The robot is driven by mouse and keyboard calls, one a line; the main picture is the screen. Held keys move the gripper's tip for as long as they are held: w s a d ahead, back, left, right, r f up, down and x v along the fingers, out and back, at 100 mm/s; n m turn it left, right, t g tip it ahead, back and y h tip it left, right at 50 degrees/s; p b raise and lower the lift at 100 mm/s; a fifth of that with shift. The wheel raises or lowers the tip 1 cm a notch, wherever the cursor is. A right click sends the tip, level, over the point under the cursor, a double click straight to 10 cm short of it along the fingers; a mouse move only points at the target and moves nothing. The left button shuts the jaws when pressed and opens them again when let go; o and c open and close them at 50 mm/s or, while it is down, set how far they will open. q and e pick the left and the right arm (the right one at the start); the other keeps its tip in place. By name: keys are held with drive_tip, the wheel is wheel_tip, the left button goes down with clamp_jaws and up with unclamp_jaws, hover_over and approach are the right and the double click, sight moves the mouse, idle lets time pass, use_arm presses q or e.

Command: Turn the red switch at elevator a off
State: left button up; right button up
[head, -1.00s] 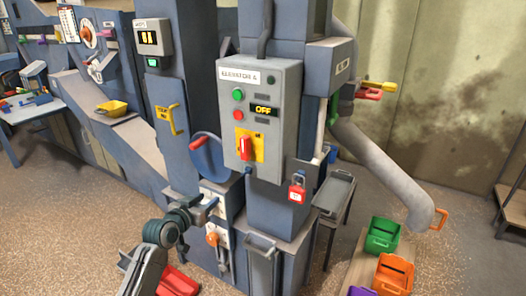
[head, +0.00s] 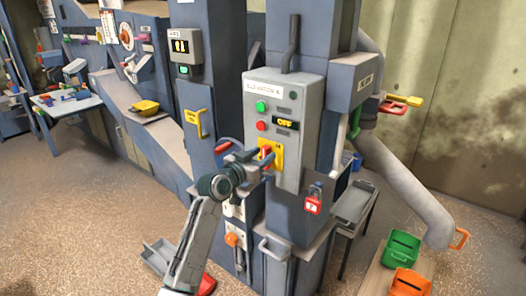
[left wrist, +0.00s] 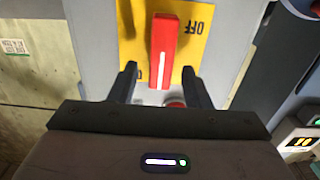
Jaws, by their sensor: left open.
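The red switch (head: 266,153) is a handle on a yellow plate (head: 279,153) on the grey elevator A control box (head: 312,92). In the head view my left gripper (head: 262,162) is in front of it and partly hides it. In the left wrist view the red handle (left wrist: 162,45) stands upright on the yellow plate (left wrist: 204,62), with OFF printed at its right. My open left gripper (left wrist: 160,80) has one finger on each side of the handle's near end, with visible gaps. The box display (head: 286,123) reads OFF. My right gripper is not in view.
The box also has a green button (head: 261,106) and a red button (head: 261,126) above the switch. A red padlock (head: 313,202) hangs below right. A grey tray (head: 353,203) sticks out at right.

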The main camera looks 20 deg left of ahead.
use_arm(q)
drive_tip(key=shift+w+d, duration=0.15)
drive_tip(key=shift+w, duration=0.3)
clamp_jaws()
